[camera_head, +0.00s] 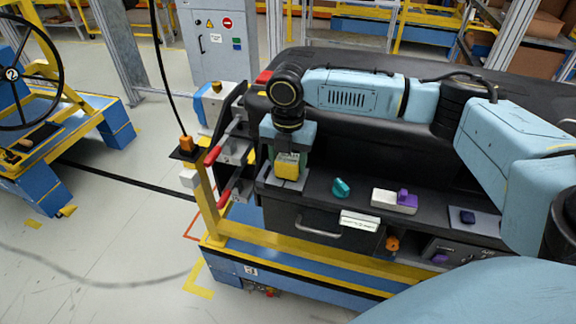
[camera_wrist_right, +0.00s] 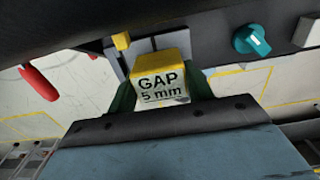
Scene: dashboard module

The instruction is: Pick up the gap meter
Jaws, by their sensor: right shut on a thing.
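The gap meter is a small yellow block (camera_head: 287,168) in the head view, at the left end of the dashboard's dark ledge. In the right wrist view the gap meter (camera_wrist_right: 161,86) shows a yellow top and a pale face marked "GAP 5 mm". My right gripper (camera_head: 287,157) points down over it, and its green fingers (camera_wrist_right: 162,96) are shut on its two sides. A grey plate (camera_head: 268,180) lies under or just behind the block; I cannot tell whether they touch. My left gripper is not in view.
Red-handled clamps (camera_head: 213,155) stand left of the gripper. To the right on the ledge are a teal knob (camera_head: 341,188), a white and purple block (camera_head: 394,201) and a dark blue piece on a grey plate (camera_head: 488,222). A drawer handle (camera_head: 321,229) sits below.

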